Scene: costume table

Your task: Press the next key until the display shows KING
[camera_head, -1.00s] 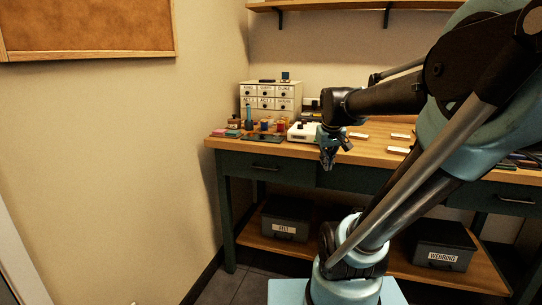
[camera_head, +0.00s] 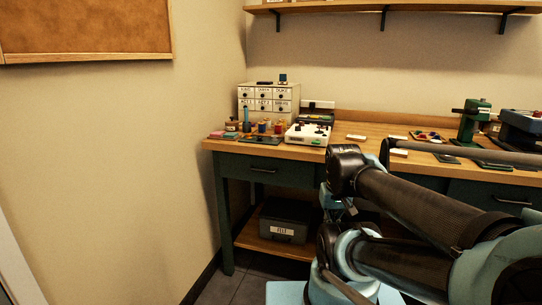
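A small white device (camera_head: 307,134) with dark and coloured parts on its top stands near the front edge of the wooden table, left of centre. It seems to be the one with the keys, but its display and key labels are too small to read. My gripper (camera_head: 341,208) hangs in front of the table, below the tabletop and to the right of the device, apart from it. My dark arm link hides much of the gripper, and its fingers are too small to judge.
A cabinet of labelled drawers (camera_head: 269,98) stands behind the device. Thread spools (camera_head: 263,127) and a dark flat pad (camera_head: 262,139) lie to its left. A green machine (camera_head: 474,121) stands farther right. A box (camera_head: 285,219) sits on the lower shelf.

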